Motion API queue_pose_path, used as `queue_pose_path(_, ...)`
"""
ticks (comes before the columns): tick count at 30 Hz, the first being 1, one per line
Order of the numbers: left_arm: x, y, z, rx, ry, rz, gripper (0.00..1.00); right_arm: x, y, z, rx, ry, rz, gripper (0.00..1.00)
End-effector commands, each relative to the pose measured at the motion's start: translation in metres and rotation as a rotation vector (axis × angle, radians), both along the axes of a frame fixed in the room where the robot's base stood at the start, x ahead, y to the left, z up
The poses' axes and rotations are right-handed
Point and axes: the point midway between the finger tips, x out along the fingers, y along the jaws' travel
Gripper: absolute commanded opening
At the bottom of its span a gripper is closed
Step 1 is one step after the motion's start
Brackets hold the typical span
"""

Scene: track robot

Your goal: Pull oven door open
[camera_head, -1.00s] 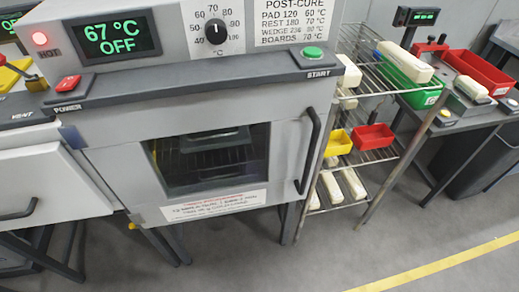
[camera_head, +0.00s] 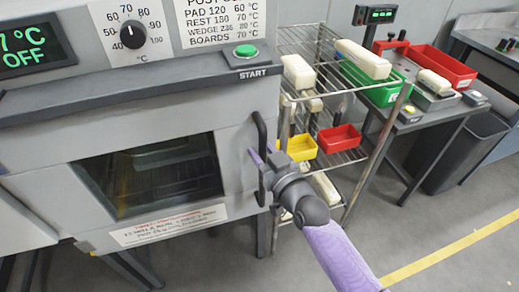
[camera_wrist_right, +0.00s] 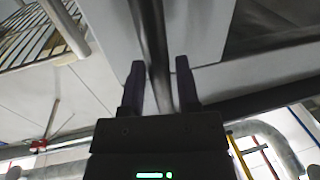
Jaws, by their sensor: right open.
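The grey oven door (camera_head: 235,150) has a dark window and appears shut. Its dark upright handle (camera_head: 261,130) is on the door's right side, partly hidden by my right gripper (camera_head: 262,166). My right arm comes up from the lower right, and the gripper is at the handle. In the right wrist view, the two dark fingers of the gripper (camera_wrist_right: 160,72) are apart, and the handle bar (camera_wrist_right: 153,35) runs between them. Whether a finger touches the bar cannot be told. My left gripper is not in view.
The oven's front ledge (camera_head: 140,85) with a green START button (camera_head: 245,50) juts out above the door. A wire rack (camera_head: 325,100) with bins and pale blocks stands close on the right. Grey floor (camera_head: 430,220) is free in front of the rack.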

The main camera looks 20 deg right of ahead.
Motion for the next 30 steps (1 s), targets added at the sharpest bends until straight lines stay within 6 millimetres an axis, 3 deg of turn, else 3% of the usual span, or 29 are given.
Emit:
queue_pose_path(5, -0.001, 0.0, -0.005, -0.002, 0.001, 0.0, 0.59, 0.016, 0.004, -0.001, 0.001, 0.002, 0.001, 0.41)
queue_pose_path(14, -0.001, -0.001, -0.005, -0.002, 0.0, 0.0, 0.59, 0.018, 0.005, 0.0, 0.0, 0.002, 0.001, 0.41)
queue_pose_path(20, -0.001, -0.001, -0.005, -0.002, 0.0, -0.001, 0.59, 0.018, 0.004, 0.0, 0.0, 0.002, 0.0, 0.0)
queue_pose_path(30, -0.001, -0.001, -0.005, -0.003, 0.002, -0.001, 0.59, 0.018, 0.004, -0.001, -0.001, 0.003, 0.0, 0.0)
